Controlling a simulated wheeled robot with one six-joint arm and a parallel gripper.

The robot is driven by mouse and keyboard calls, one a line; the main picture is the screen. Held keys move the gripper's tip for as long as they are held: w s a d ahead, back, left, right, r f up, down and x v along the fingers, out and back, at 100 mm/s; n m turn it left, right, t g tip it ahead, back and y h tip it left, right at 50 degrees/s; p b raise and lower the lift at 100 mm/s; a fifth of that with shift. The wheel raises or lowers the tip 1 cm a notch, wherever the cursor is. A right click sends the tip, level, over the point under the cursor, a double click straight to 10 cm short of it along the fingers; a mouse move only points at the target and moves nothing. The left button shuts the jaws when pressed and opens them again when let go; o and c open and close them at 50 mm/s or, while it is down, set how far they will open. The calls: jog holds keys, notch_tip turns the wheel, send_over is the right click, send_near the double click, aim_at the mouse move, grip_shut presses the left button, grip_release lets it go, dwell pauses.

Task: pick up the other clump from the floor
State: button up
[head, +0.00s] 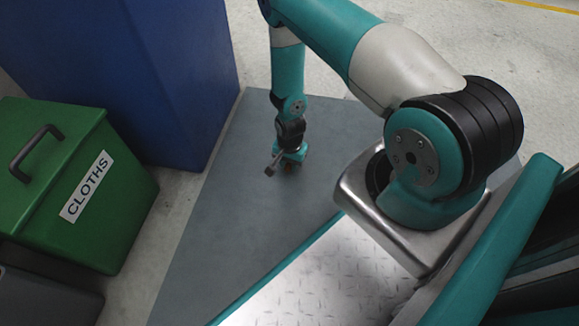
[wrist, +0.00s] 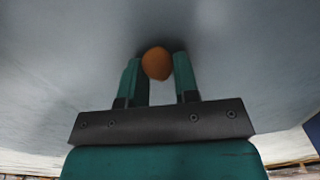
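A small, rounded orange-brown clump (wrist: 157,63) is between the fingertips of my gripper (wrist: 158,66) in the wrist view. It nearly fills the gap between the two teal fingers. I cannot tell whether both fingers press on it or a thin gap is left. In the head view my gripper (head: 289,164) points down, low at the grey floor mat (head: 235,215). The clump is mostly hidden there, with only a brownish bit under the gripper. A dark shadow lies around the fingertips in the wrist view, close to the surface.
A green bin labelled CLOTHS (head: 125,215) with a black handle stands at left. A tall blue container (head: 170,75) stands behind it, and a dark grey box (head: 45,300) is at lower left. The mat left of my gripper is clear.

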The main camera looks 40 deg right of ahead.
jog(key=c, duration=0.3)
jog(key=shift+r, duration=0.15)
